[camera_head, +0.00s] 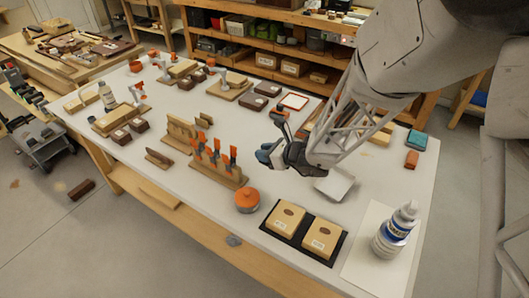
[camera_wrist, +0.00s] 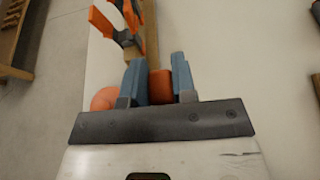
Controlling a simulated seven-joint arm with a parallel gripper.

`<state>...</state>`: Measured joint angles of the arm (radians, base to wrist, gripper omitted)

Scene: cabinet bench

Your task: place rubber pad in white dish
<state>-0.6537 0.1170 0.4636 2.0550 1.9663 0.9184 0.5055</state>
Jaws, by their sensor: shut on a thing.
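My gripper (camera_head: 270,155) is above the middle of the bench, its blue fingers shut on an orange-red block in the wrist view (camera_wrist: 160,87), which I take to be the rubber pad. The fingers (camera_wrist: 160,82) stand on either side of it. The held block cannot be made out in the head view. A shallow, squarish white dish (camera_head: 336,186) sits on the bench to the right of and below the fingers in the head view, partly behind my gripper. No dish can be made out in the wrist view.
Orange clamps on a wooden rack (camera_head: 218,165) and an orange-topped round tin (camera_head: 247,201) stand left of my gripper. Two wooden blocks on a black mat (camera_head: 304,232) and a white bottle (camera_head: 394,232) are near the front. A teal block (camera_head: 416,141) lies at the right.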

